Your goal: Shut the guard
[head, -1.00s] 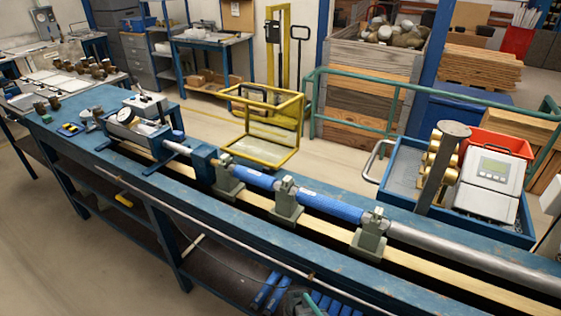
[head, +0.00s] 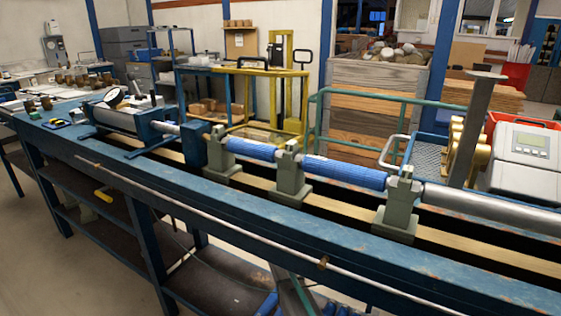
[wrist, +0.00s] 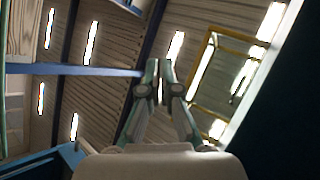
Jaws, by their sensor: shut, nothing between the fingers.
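The guard (head: 306,98) is a yellow frame with a see-through panel. It stands raised behind the blue bench in the head view, swung away from the rod and blue cylinders, so it is open. Its lower part is partly hidden by the bench fittings. A yellow frame, apparently the guard, also shows at the upper right in the wrist view (wrist: 207,65). My gripper (wrist: 158,66) points up towards the ceiling in the wrist view, with its fingertips together and empty. It is apart from the yellow frame, which lies to its right. I cannot make out my gripper clearly in the head view.
The long blue bench (head: 190,192) carries blue cylinders (head: 345,174) on grey-green supports (head: 290,182). A green rail (head: 400,97) and wooden crates (head: 375,100) stand behind. A grey meter box (head: 525,150) is at the right. A yellow lift truck stands behind the guard.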

